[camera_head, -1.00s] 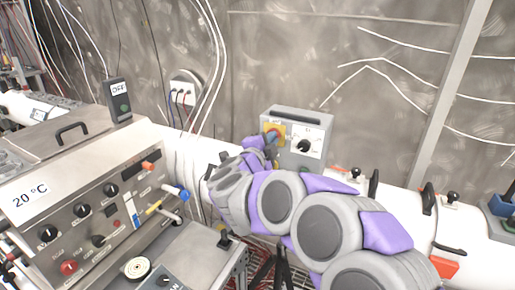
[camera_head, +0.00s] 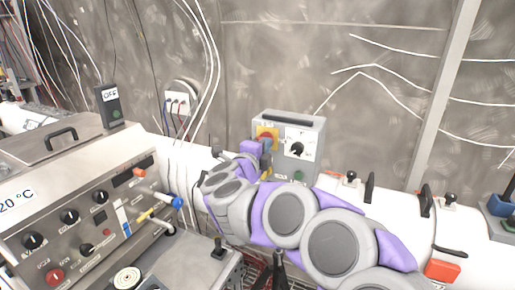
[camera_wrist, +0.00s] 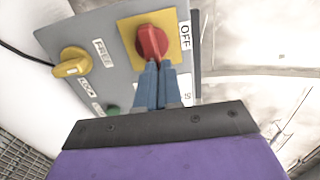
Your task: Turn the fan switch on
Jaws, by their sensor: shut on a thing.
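A grey control box (camera_head: 310,132) stands against the wall behind the white pipe. A red rotary switch (camera_wrist: 152,42) sits on a yellow plate (camera_wrist: 126,27) on its face, with an OFF label (camera_wrist: 185,36) beside it. The yellow plate also shows in the head view (camera_head: 266,131). My gripper (camera_wrist: 153,64) is shut on the red switch, its blue fingers at the lower end of the handle. The fingers cover part of the plate and the labels below. A dark box with an OFF sign (camera_head: 110,94) stands further left.
The control box also has a black dial (camera_head: 297,149), a green button (camera_wrist: 112,110) and a yellow knob (camera_wrist: 72,62) marked FREE and LOCK. A panel with several knobs (camera_head: 88,225) fills the left. Black handles (camera_head: 370,187) rise from the pipe at right.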

